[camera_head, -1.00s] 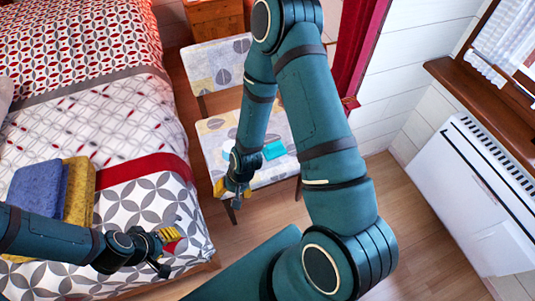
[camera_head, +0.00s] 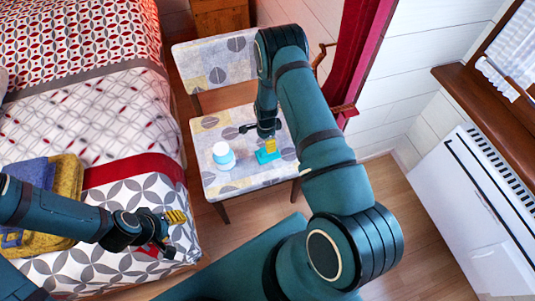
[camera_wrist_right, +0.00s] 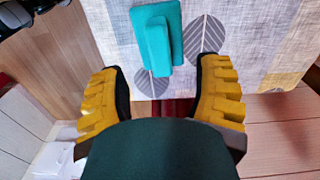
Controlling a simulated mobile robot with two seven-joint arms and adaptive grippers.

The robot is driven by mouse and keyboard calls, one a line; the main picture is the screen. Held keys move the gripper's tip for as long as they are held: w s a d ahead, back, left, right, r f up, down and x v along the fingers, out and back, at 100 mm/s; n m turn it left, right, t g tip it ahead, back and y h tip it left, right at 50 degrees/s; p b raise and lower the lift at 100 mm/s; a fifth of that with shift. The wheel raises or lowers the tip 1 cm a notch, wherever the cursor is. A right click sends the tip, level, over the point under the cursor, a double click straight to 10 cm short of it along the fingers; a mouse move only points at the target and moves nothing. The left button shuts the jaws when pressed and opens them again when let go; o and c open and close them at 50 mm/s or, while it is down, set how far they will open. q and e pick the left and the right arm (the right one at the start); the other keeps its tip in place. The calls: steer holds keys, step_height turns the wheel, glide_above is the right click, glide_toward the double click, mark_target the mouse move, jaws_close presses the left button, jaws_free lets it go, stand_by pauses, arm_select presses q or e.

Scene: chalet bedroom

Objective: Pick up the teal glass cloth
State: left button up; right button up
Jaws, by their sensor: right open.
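In the right wrist view the cloth (camera_wrist_right: 153,40) lies ahead of and between the two yellow-padded fingers, not visibly touching either. My right gripper (camera_head: 259,138) is open and empty beside the cloth at the seat; in its wrist view the gripper (camera_wrist_right: 162,90) has its fingers wide apart. My left gripper (camera_head: 172,232) is over the bed's near right corner, its fingers apart and empty.
A white and pale-blue jar (camera_head: 223,156) stands on the seat, left of the cloth. The chair's back (camera_head: 213,63) rises behind. The bed (camera_head: 120,125) is at left, with blue and yellow towels (camera_head: 68,180). A red curtain (camera_head: 362,50) hangs at right. Floor is clear before the chair.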

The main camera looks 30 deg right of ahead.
step_height(320, 180, down, 3)
steer(key=shift+r, duration=0.2)
steer(key=shift+s+d+f+b, duration=0.15)
steer(key=shift+f+b, duration=0.8)
steer(key=shift+f, duration=1.65)
steer(key=shift+r, duration=0.1)
jaws_close()
